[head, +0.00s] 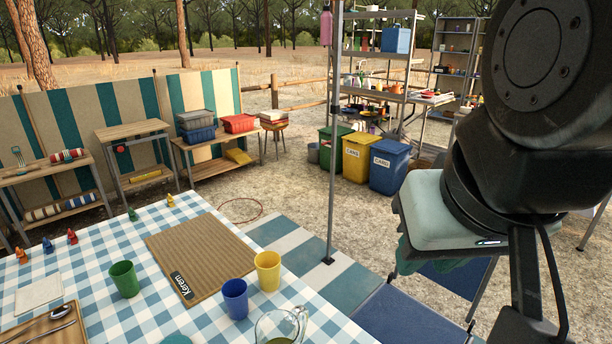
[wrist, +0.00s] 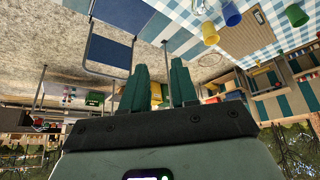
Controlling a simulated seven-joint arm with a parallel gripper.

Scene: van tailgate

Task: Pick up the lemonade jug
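The lemonade jug, a clear glass jug (head: 278,328), stands on the checked tablecloth at the bottom edge of the head view and is partly cut off.
Near the jug stand a blue cup (head: 235,298), a yellow cup (head: 268,271) and a green cup (head: 124,279). A brown mat (head: 203,252) lies behind them. A metal pole (head: 334,150) rises beyond the table. A blue folding chair (head: 410,318) is at the table's right.

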